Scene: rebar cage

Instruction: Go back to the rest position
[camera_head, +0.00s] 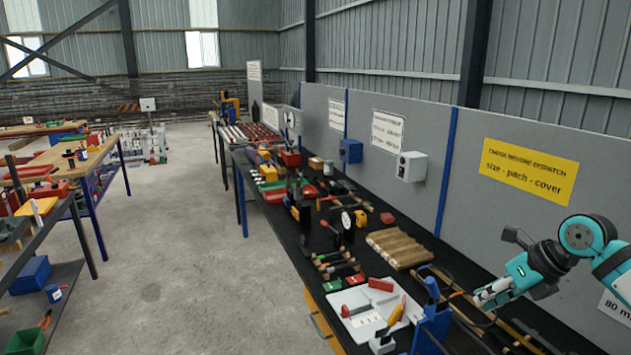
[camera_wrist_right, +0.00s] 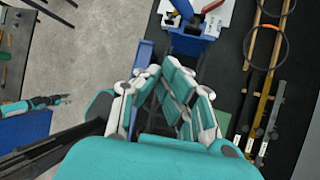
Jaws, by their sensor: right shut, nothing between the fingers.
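My right gripper (camera_head: 482,298) is at the right of the head view, above the near end of the black bench. Its arm comes in from the right edge. Its fingers also show in the right wrist view (camera_wrist_right: 168,85), drawn together with nothing between them. In that view the blue vise-like fixture (camera_wrist_right: 190,42) lies beyond the fingertips. A small teal and dark arm end, which looks like my left one (camera_wrist_right: 40,103), shows at the left of the wrist view. Its fingers are too small to read. No left arm shows in the head view.
The black bench (camera_head: 455,262) runs along the grey panel wall (camera_head: 560,135). It bears a white tray (camera_head: 350,322), a blue fixture (camera_head: 432,325), a wooden ribbed block (camera_head: 398,248) and long rods (camera_wrist_right: 265,80). The concrete aisle (camera_head: 180,250) is clear between the benches.

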